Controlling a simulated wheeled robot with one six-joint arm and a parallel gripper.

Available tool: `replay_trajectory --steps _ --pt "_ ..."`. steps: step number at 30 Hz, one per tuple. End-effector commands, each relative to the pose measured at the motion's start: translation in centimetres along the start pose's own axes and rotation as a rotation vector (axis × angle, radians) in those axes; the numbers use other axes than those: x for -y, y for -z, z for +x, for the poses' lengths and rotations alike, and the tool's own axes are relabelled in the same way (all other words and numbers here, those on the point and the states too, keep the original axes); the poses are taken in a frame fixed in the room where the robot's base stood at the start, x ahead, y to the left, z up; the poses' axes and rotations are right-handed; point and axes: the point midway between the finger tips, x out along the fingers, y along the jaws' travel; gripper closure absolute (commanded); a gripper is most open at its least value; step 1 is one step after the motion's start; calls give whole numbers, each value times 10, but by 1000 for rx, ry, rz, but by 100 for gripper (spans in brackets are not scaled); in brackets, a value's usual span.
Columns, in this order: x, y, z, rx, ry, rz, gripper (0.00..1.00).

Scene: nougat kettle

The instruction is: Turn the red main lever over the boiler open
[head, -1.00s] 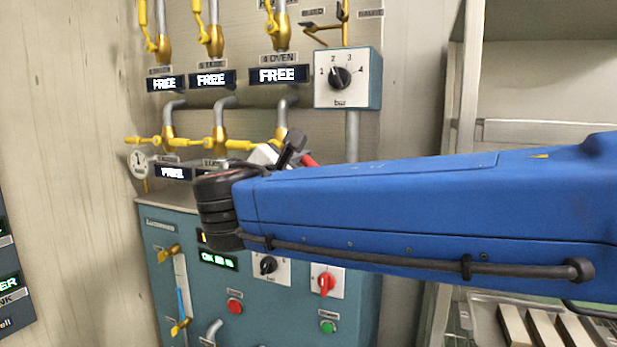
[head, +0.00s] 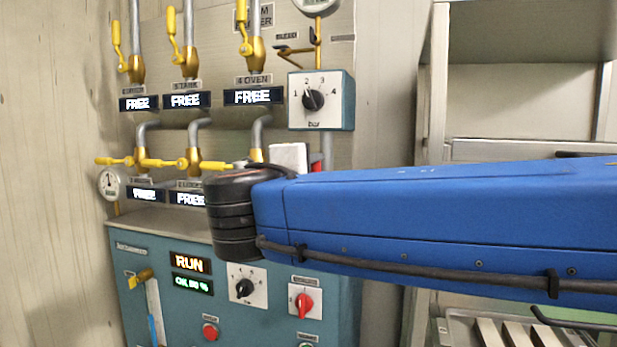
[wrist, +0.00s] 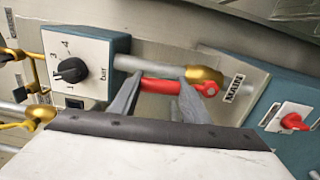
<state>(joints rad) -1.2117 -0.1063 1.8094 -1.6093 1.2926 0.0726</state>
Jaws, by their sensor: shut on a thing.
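The red main lever (wrist: 163,86) shows in the wrist view, joined to a brass valve (wrist: 204,77) beside a "MAIN" label. It lies roughly parallel to the grey pipe (wrist: 145,65) there. My gripper (wrist: 155,97) is shut on the lever, one grey finger on each side of it. In the head view only a small red piece of the lever (head: 316,164) shows above my blue arm. My arm hides the main valve and the gripper fingers there. The teal boiler (head: 150,262) stands below, its display reading "RUN".
A pressure selector box (head: 320,100) is just above my wrist and close to the fingers in the wrist view. Yellow-handled valves (head: 190,162) and pipes line the wall at left. A red knob (head: 304,303) is on the boiler front. A metal rack (head: 530,95) stands at right.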

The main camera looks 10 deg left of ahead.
Motion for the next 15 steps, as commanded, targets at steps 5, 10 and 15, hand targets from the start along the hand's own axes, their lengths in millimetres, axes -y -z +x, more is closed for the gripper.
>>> replay_trajectory --steps 5,10,15 --pt "1 -4 0 0 1 53 98" --pt "2 -6 0 0 2 76 98" --pt "2 -6 0 0 2 81 98"
